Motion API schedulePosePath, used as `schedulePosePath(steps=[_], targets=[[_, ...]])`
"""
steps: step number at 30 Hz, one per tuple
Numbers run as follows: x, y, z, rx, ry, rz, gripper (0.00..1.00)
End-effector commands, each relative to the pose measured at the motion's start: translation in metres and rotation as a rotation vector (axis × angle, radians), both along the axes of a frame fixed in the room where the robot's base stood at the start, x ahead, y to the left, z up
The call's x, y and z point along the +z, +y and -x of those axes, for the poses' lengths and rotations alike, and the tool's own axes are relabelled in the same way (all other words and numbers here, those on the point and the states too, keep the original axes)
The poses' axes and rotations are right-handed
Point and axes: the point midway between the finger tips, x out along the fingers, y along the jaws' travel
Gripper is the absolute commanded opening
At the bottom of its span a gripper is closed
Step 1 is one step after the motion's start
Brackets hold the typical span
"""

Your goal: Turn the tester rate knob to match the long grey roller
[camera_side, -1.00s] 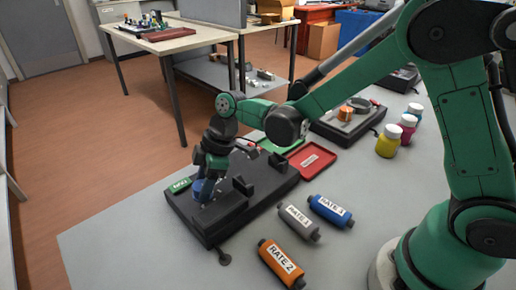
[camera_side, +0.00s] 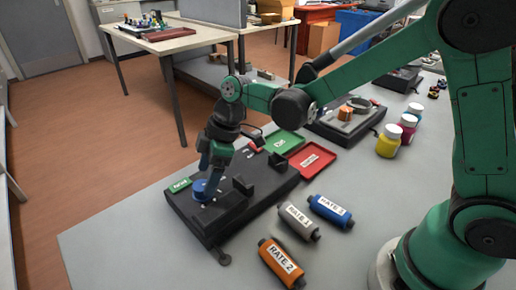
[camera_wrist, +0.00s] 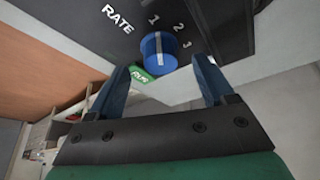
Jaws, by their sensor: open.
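The blue rate knob (camera_side: 205,190) sits on the black tester (camera_side: 255,190). In the wrist view the knob (camera_wrist: 160,56) has a white line that points towards the 1 of the printed 1, 2, 3 beside RATE. The grey roller (camera_side: 299,222), labelled RATE 1, lies on the table in front of the tester. My gripper (camera_side: 212,168) is open and empty, just above the knob and pointing down. In the wrist view its two blue fingers (camera_wrist: 163,72) stand apart on either side of the knob, without visible contact.
A green RUN button (camera_side: 180,185) is on the tester's left edge, close to the knob. An orange RATE 2 roller (camera_side: 281,264) and blue RATE 3 roller (camera_side: 331,211) lie near the grey one. Green (camera_side: 282,142) and red (camera_side: 311,160) trays stand behind.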

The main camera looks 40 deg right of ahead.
Motion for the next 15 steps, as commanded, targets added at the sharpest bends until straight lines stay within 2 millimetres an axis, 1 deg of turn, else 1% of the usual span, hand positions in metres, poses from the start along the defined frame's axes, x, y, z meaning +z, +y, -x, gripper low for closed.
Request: schedulePosePath(steps=[1, 3, 6, 9, 15], targets=[[0.007, -0.003, 0.001, -0.001, 0.0, 0.0, 0.75], [0.015, -0.006, 0.003, 0.0, 0.0, 0.0, 0.75], [0.023, -0.009, 0.004, 0.0, 0.001, 0.001, 0.75], [0.027, -0.01, 0.005, 0.0, 0.001, 0.001, 0.75], [0.027, -0.01, 0.005, 0.001, 0.001, 0.001, 0.75]])
